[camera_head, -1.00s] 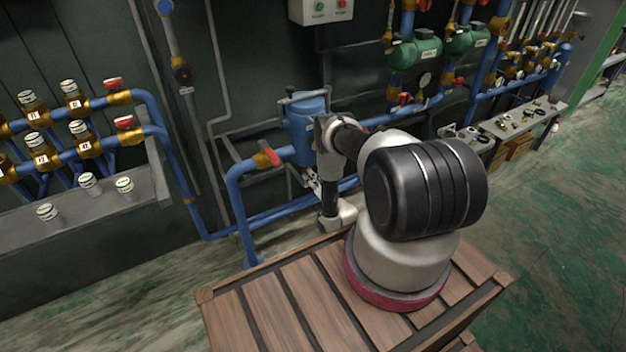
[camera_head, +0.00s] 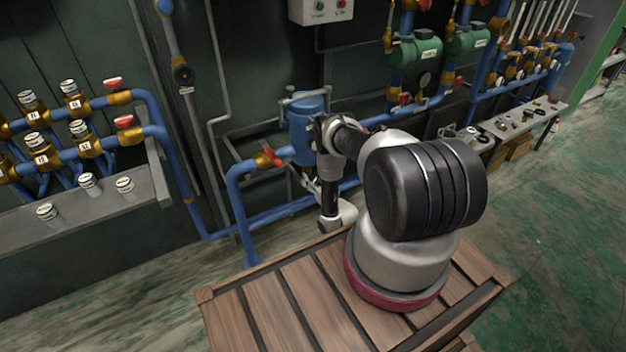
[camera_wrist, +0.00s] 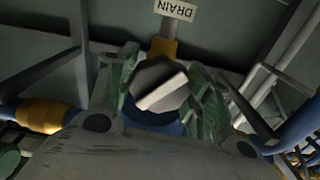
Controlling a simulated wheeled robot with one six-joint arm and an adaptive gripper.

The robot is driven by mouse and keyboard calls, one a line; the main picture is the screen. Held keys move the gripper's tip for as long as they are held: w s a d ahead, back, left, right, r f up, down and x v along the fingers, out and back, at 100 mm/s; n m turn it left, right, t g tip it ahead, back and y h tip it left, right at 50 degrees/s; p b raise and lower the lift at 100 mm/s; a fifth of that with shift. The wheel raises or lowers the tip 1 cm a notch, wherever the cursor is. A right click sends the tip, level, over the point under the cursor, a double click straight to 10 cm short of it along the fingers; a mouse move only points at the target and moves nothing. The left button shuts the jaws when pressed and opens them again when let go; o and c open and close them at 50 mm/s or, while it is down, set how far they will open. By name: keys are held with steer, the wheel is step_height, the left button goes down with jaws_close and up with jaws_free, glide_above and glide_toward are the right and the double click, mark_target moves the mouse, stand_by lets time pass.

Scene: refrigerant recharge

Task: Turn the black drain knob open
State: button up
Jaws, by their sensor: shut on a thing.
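The black drain knob (camera_wrist: 158,84) is in the middle of the wrist view, a dark faceted knob with a pale grey bar across its face. The bar is tilted, its right end higher in the picture. The DRAIN label (camera_wrist: 175,9) shows upside down above it, beside a brass fitting (camera_wrist: 163,47). My gripper (camera_wrist: 163,86) has its two green-padded fingers on either side of the knob, shut on it. In the head view my gripper (camera_head: 311,183) is small, below the blue tank (camera_head: 303,127); the knob cannot be made out there.
A blue pipe with a red-handled valve (camera_head: 269,158) runs left of the tank. Grey frame bars (camera_wrist: 262,75) stand close around the fingers. A wooden crate (camera_head: 272,312) lies below my arm. Valve manifolds line the left wall; open green floor is at right.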

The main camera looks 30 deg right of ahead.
steer(key=n, duration=0.3)
steer(key=shift+n, duration=2.2)
steer(key=o, duration=1)
steer(key=shift+o, duration=0.2)
steer(key=s, duration=1.2)
steer(key=shift+d, duration=0.15)
